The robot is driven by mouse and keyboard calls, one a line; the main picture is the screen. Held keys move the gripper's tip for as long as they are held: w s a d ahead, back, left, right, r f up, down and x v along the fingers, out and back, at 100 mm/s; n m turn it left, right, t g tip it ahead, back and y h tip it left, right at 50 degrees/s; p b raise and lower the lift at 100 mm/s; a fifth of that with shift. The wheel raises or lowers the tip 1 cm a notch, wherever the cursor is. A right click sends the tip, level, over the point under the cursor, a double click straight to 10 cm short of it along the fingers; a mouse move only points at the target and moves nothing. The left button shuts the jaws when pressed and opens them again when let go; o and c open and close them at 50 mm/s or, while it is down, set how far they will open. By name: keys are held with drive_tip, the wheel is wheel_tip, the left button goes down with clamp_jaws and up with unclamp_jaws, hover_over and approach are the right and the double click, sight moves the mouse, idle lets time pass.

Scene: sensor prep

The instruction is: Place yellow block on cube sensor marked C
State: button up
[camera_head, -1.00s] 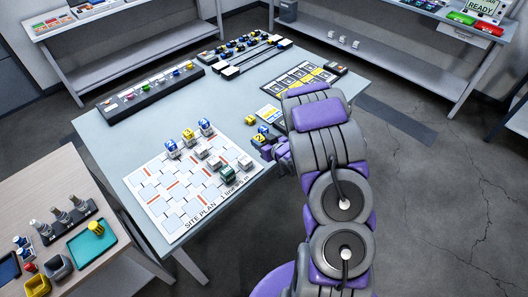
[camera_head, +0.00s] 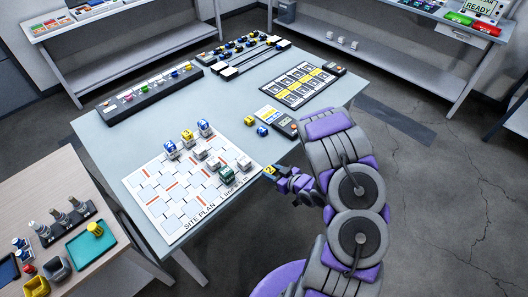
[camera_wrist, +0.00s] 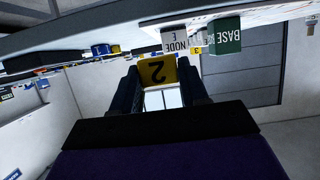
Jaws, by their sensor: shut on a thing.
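My gripper (camera_head: 277,172) is shut on a yellow block (camera_head: 269,169) marked 2, held at the table's right front edge, right of the site plan. In the wrist view the same block (camera_wrist: 157,71) sits between the fingertips. White cube sensors (camera_head: 214,162) stand on the site plan (camera_head: 160,205); one in the wrist view reads NODE E (camera_wrist: 175,39). The letter C is not readable on any cube.
A yellow block (camera_head: 249,121) and a blue block (camera_head: 262,131) lie behind my gripper, beside a small device (camera_head: 283,126). A side table (camera_head: 110,262) with a teal tray (camera_head: 83,249) is at left. The plan's left part is clear.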

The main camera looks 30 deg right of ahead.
drive_tip(key=b, duration=0.2)
hover_over(266, 154)
drive_tip(key=shift+s+a+f, duration=0.1)
drive_tip(key=shift+s+f, duration=0.05)
drive_tip(key=shift+f, duration=0.6)
drive_tip(key=shift+w+f+b, duration=0.15)
drive_tip(key=shift+f+b, duration=0.1)
drive_tip(key=shift+f, duration=0.55)
drive_tip(key=shift+w+f+b, duration=0.15)
drive_tip(key=shift+f+b, duration=0.1)
drive_tip(key=shift+f, duration=0.5)
drive_tip(key=shift+f, duration=0.2)
drive_tip(key=o, duration=1.1)
